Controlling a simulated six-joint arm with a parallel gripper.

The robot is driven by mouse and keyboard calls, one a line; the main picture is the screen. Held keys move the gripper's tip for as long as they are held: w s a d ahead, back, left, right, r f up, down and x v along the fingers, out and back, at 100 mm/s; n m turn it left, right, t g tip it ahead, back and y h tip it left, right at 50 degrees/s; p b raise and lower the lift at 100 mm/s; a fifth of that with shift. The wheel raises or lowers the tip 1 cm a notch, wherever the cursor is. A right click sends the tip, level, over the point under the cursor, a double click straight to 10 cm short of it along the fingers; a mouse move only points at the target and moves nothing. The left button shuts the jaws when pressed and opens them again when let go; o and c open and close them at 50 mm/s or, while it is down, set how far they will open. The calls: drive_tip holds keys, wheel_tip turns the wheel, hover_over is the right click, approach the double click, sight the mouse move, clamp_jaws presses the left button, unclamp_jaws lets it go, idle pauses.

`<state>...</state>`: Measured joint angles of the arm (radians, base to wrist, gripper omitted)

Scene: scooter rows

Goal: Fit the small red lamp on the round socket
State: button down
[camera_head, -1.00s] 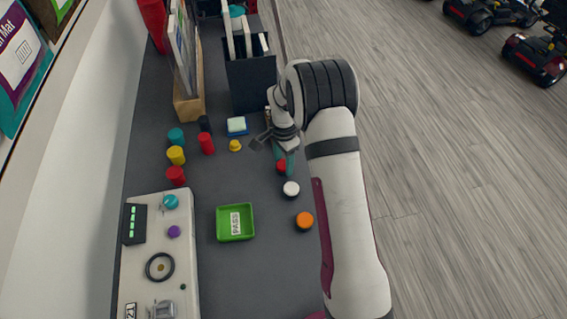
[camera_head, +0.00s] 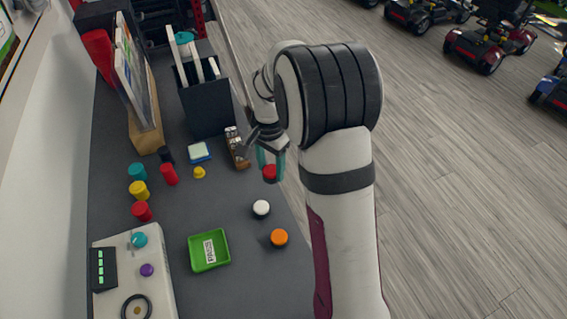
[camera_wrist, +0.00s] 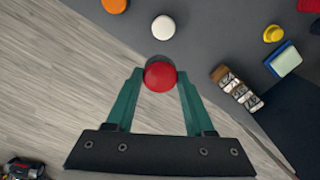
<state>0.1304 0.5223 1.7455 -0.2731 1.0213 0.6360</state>
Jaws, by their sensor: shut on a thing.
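The small red lamp (camera_head: 269,173) is a round red cap between the teal fingertips of my gripper (camera_head: 271,163). In the wrist view my gripper (camera_wrist: 160,80) is shut on the red lamp (camera_wrist: 160,76), which has a dark grey part behind it. It is near the table's right edge; its height above the top is hard to judge. On the pale panel (camera_head: 108,263) at the lower left is a black ring (camera_head: 125,301) with a small tan centre, perhaps the round socket. The picture's bottom edge cuts the panel off.
A white cap (camera_head: 261,208), an orange cap (camera_head: 279,237) and a green tray (camera_head: 192,254) lie on the grey table between lamp and panel. A brown block (camera_head: 237,148), a yellow knob (camera_head: 199,173) and a dark file box (camera_head: 207,105) stand left of and behind my gripper.

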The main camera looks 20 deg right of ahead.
drive_tip(key=a+n, duration=0.3)
drive_tip(key=a, duration=0.6)
drive_tip(key=n, duration=0.9)
approach(137, 311)
drive_tip(key=shift+f, duration=2.2)
drive_tip(key=shift+f, duration=0.65)
unclamp_jaws()
